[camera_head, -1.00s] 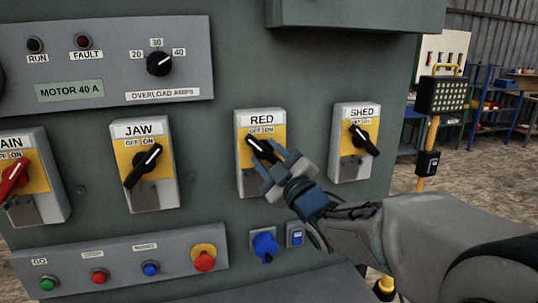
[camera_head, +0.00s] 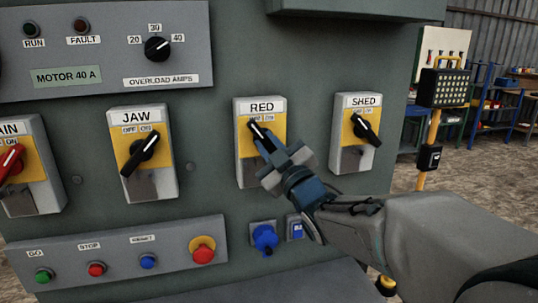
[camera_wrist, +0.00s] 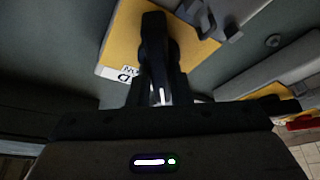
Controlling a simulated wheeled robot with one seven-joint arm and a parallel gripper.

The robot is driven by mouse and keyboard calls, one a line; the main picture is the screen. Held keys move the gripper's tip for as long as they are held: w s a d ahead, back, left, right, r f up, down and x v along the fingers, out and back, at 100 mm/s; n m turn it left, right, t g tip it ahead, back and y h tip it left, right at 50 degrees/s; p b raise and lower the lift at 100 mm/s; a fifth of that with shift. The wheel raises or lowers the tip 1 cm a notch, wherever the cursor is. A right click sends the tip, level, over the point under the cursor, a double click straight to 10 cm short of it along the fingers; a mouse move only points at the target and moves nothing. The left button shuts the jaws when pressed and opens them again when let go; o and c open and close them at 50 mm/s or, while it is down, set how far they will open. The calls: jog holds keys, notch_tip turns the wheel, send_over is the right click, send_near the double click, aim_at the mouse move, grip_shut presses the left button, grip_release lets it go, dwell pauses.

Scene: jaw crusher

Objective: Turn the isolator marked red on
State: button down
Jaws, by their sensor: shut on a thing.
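The isolator marked RED (camera_head: 243,151) is a grey box with a yellow plate on the panel front. Its black handle (camera_head: 257,131) has a white line pointing up and left, toward the OFF side of the partly hidden label. My gripper (camera_head: 272,151) is shut on this handle, coming from the lower right, and covers its lower part. In the wrist view the black handle (camera_wrist: 154,45) stands before the yellow plate (camera_wrist: 124,38), and its near end runs between the fingers of my gripper (camera_wrist: 160,92).
The JAW isolator (camera_head: 165,183) is to the left and the SHED isolator (camera_head: 344,157) close to the right. A button box (camera_head: 120,263) and a blue knob (camera_head: 264,238) sit below. An overhanging grey ledge (camera_head: 345,8) is above.

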jog(key=m+t+h+b, duration=0.1)
jog(key=m+b, duration=0.2)
jog(key=f+m+t+h+b, duration=0.1)
jog(key=m+b, duration=0.2)
jog(key=b, duration=0.1)
jog(key=shift+a, duration=0.1)
jog(key=m+h+b, duration=0.2)
jog(key=m+b, duration=0.1)
jog(key=m+t+h+b, duration=0.1)
jog(key=m+h+b, duration=0.1)
jog(key=m+b, duration=0.1)
jog(key=shift+r+m, duration=0.2)
jog(key=shift+m, duration=0.4)
jog(key=m+h, duration=0.1)
jog(key=m, duration=0.2)
jog(key=m+h, duration=0.1)
jog(key=m, duration=0.1)
jog(key=shift+a+r+h, duration=0.1)
jog(key=shift+r+h, duration=0.15)
jog(key=shift+h, duration=0.05)
jog(key=shift+m+g+h+p, duration=0.45)
jog(key=shift+m+h, duration=0.65)
jog(key=shift+m, duration=1.5)
jog(key=c, duration=1.3)
grip_release()
